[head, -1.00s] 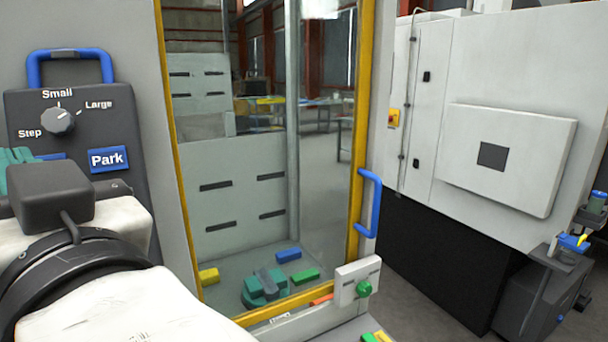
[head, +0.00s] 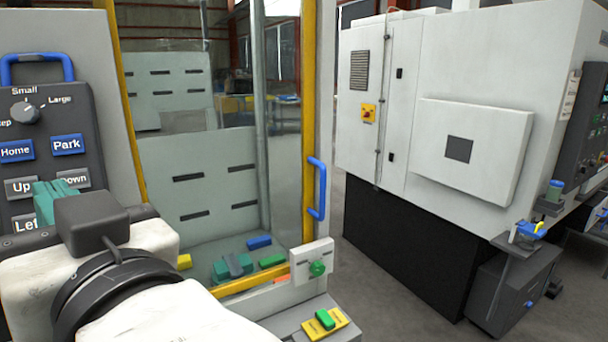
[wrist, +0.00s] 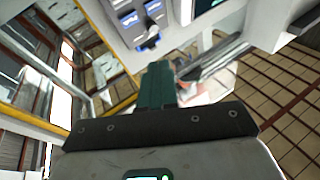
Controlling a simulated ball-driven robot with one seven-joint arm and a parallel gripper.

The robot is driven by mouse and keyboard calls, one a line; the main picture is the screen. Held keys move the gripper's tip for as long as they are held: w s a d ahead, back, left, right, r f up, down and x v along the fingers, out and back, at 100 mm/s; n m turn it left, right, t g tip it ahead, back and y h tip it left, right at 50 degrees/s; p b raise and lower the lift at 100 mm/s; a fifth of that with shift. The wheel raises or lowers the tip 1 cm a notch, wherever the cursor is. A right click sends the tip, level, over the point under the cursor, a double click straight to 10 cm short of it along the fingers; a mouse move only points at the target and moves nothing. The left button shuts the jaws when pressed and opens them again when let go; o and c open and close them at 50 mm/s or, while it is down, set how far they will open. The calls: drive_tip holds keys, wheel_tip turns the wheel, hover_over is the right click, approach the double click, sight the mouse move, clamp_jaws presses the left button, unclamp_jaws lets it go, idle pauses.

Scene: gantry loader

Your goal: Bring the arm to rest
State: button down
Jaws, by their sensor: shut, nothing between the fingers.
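My gripper (head: 57,203) shows at the left in the head view, its teal fingers in front of the lower part of the dark control panel (head: 88,110). The fingers also show in the wrist view (wrist: 157,85), together and with nothing between them. The panel carries a knob marked Small and Large and blue and grey buttons, among them Home, Park (head: 67,145), Up and Down. My fingers and arm hide part of the lower buttons. I cannot tell from these views whether the fingers touch the panel.
A glazed door with a yellow frame (head: 308,120) and blue handle (head: 317,188) stands right of the panel. Behind the glass lie blue, green and yellow blocks. A green button (head: 325,319) sits on a ledge below. A large white machine (head: 440,120) stands right, with floor between.

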drive_tip(key=w+d+f+m+h, duration=0.1)
drive_tip(key=w+d+f+h, duration=0.4)
drive_tip(key=f, duration=0.4)
drive_tip(key=w+d+f+m+h, duration=0.1)
drive_tip(key=w+d+f+h, duration=0.15)
drive_tip(key=d+f, duration=0.6)
drive_tip(key=d+f+m+g+h, duration=0.25)
drive_tip(key=d+f+h, duration=0.25)
drive_tip(key=d+f, duration=1.15)
drive_tip(key=s+d+f+m+g+h, duration=0.2)
drive_tip(key=s+d+f+g+h, duration=0.1)
drive_tip(key=s+d+f, duration=0.75)
drive_tip(key=s+d+f+m+g, duration=0.1)
drive_tip(key=s+d+f+g, duration=0.1)
drive_tip(key=s+f, duration=0.3)
drive_tip(key=s+d+f+m+g+h, duration=0.1)
drive_tip(key=s+d+f, duration=0.4)
drive_tip(key=s, duration=0.5)
drive_tip(key=shift+d+f+m+g, duration=0.35)
drive_tip(key=shift+m+g, duration=0.3)
drive_tip(key=shift+g, duration=0.5)
drive_tip(key=shift+s+a+h, duration=0.1)
drive_tip(key=shift+h, duration=0.15)
